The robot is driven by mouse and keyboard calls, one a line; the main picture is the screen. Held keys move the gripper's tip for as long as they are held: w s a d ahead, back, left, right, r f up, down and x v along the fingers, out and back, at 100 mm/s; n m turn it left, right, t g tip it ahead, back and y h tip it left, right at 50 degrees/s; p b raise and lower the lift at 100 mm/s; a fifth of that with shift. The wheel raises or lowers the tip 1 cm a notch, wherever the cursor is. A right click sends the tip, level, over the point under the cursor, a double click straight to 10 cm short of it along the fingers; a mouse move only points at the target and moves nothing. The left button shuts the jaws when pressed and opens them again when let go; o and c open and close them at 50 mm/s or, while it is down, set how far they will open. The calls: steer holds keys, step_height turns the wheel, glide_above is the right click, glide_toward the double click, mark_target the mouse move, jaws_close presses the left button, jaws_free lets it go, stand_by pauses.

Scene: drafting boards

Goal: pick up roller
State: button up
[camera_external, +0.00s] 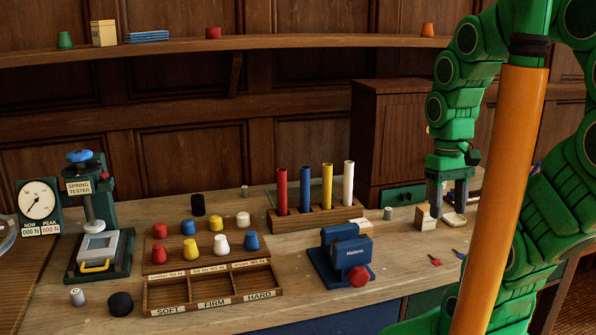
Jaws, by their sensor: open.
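No thing in the external view is clearly a roller, and I cannot tell which one is meant. My gripper (447,205) points down at the right end of the wooden bench, with its two fingers apart. A small pale wooden block (424,219) is by the left finger. A low cream-coloured piece (454,221) is below the right finger. I cannot tell whether either touches a finger.
A wooden rack (315,214) holds coloured tubes. A blue vise (340,255) with a red knob stands before it. A tray (210,292) marked SOFT, FIRM, HARD and a spring tester (100,250) are at left. A wooden cabinet (385,140) stands behind, near my arm.

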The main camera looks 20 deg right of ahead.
steer(key=shift+w, duration=0.1)
steer(key=n+t, duration=0.2)
steer(key=t, duration=0.3)
glide_above(389, 209)
steer(key=s, duration=0.2)
step_height(389, 209, down, 11)
steer(key=shift+y, duration=0.3)
steer(key=shift+x, duration=3.7)
steer(key=shift+w+d, duration=0.1)
steer(key=shift+d, duration=0.1)
steer(key=shift+c, duration=0.3)
jaws_close()
